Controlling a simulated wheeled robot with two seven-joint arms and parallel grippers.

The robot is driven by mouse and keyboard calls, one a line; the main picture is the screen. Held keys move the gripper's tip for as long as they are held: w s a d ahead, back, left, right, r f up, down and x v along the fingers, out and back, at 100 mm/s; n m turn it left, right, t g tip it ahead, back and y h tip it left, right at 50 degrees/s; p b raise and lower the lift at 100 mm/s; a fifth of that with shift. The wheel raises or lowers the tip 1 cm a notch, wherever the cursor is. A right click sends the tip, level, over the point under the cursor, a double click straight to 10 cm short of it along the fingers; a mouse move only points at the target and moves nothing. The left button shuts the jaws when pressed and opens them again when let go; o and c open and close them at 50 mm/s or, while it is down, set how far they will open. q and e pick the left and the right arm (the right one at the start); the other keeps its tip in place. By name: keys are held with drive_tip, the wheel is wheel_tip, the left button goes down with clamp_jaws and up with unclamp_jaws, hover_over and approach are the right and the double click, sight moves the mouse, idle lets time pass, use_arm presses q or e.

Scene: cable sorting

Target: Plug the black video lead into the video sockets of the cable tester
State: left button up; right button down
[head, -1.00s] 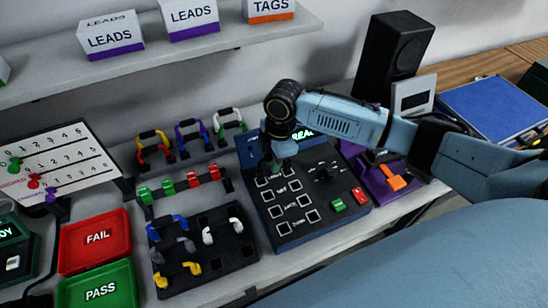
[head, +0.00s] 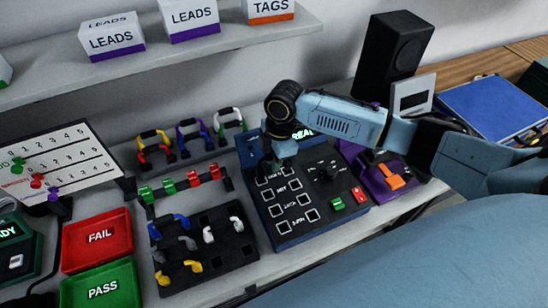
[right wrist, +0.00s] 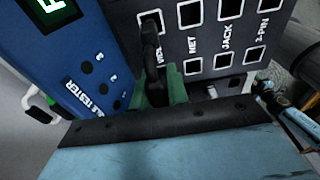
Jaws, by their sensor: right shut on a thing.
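The cable tester (head: 325,172) is a blue-edged box with a dark sloping panel, rows of white-framed sockets and a lit screen. My right gripper (head: 273,166) is over its upper left part, at the video row. In the right wrist view my right gripper (right wrist: 160,92) has greenish fingers shut on the black video lead (right wrist: 150,48). The lead's far end is at the video socket (right wrist: 151,19) beside the "VIDEO" label. I cannot tell whether its plugs are seated, and its near end is hidden by the fingers. My left gripper is not in view.
Left of the tester, a black holder (head: 222,262) carries blue, grey, yellow and white leads. Behind it stand racks of coloured leads. The red FAIL tray (head: 72,262) and green PASS tray (head: 128,300) are at left. A purple stand (head: 366,170) is close on the right.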

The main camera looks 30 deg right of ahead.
drive_tip(key=shift+p, duration=0.4)
idle(0.4)
drive_tip(key=shift+f, duration=0.5)
idle(0.5)
drive_tip(key=shift+f, duration=0.3)
idle(0.6)
drive_tip(key=shift+f+p, duration=0.1)
drive_tip(key=shift+p, duration=0.3)
idle(0.3)
drive_tip(key=c, duration=1.3)
unclamp_jaws()
drive_tip(key=shift+o, duration=0.5)
drive_tip(key=o, duration=0.5)
